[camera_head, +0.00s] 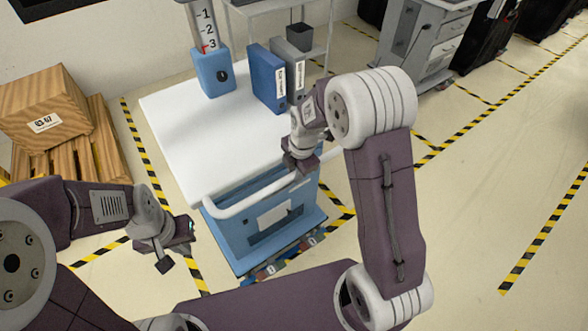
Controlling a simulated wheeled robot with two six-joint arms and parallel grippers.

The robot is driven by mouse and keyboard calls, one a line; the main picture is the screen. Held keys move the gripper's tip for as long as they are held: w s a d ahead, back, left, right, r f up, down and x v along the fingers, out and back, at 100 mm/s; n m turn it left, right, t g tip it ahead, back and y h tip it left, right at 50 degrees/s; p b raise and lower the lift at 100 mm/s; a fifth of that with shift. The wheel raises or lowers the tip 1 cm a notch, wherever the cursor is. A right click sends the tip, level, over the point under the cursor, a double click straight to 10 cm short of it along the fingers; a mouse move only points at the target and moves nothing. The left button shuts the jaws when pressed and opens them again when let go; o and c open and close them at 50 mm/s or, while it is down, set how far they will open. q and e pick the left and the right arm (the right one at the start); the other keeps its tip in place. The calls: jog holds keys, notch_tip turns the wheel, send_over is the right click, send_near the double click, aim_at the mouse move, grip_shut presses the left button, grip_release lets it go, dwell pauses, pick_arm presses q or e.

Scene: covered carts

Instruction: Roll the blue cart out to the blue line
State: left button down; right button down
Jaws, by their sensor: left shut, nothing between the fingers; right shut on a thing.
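The blue cart (262,222) stands in front of me, with a white top (180,130) and a white push handle (245,203) along its near edge. My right gripper (301,168) is at the right part of the handle and shut on it; my wrist partly hides the grip. My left gripper (178,250) is shut and empty, to the left of the cart's near end and apart from it. The cart's wheels are mostly hidden. I cannot make out a blue line on the floor in this view.
Blue and grey binders (267,78) and a blue stand with a numbered scale (213,72) are on the cart top. A wooden crate (45,105) on a pallet stands left. A grey drawer cart (425,42) stands back right. Yellow-black tape marks bays; the right floor is clear.

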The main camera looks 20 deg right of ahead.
jog(key=c, duration=1.5)
grip_release()
jog(key=shift+w+r, duration=0.15)
jog(key=shift+w, duration=0.15)
jog(key=shift+o, duration=1.3)
jog(key=shift+w+a, duration=0.3)
jog(key=shift+w, duration=0.05)
jog(key=shift+s, duration=0.2)
